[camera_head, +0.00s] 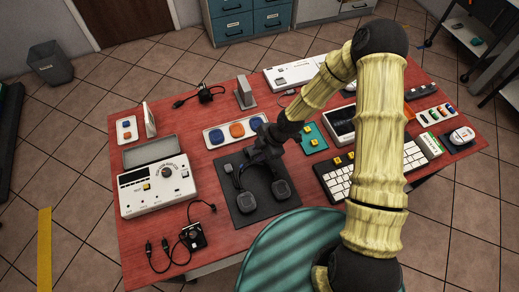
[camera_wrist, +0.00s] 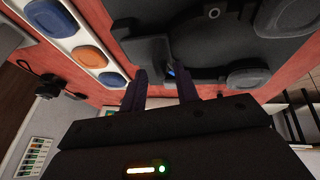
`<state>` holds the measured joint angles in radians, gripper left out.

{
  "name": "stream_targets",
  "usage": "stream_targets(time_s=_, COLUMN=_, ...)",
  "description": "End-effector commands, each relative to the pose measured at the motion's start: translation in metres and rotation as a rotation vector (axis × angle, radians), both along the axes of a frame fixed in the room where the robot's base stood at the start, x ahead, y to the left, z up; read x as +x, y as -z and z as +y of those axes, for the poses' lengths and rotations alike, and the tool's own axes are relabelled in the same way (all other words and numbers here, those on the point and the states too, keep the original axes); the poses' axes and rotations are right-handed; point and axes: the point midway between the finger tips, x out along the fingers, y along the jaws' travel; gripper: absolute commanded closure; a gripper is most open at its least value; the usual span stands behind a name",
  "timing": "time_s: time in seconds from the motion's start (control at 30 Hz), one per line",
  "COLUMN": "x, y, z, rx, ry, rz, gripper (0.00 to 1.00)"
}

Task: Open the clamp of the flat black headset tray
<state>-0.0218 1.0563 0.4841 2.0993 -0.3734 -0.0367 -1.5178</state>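The flat black headset tray (camera_head: 268,212) lies on the red table, with dark round ear pads (camera_head: 281,189) on it. My gripper (camera_head: 257,152) is low over the tray's far edge. In the wrist view the tray (camera_wrist: 215,55) fills the upper right. A dark block at its edge, which looks like the clamp (camera_wrist: 148,50), is just beyond my fingertips (camera_wrist: 160,75). The two fingers are apart, with table visible between them. A small blue spot shows by the right fingertip. Whether the fingers touch the block, and the clamp's state, I cannot tell.
A white tray with blue and orange pads (camera_head: 228,133) lies just behind the black tray. A white device with a dial (camera_head: 158,186) stands left, a small black device with cables (camera_head: 192,236) front left. A keyboard (camera_head: 340,184) is right. A green chair (camera_head: 290,250) is in front.

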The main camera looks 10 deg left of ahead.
Motion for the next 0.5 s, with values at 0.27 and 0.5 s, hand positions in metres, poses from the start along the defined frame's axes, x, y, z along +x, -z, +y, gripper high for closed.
stream_targets(time_s=0.27, x=0.0001, y=-0.0001, z=0.0000, rx=0.000, ry=0.000, rz=0.000, gripper=0.85)
stream_targets(time_s=0.5, x=0.0000, y=-0.0003, z=0.0000, rx=0.000, ry=0.001, rz=0.000, gripper=1.00)
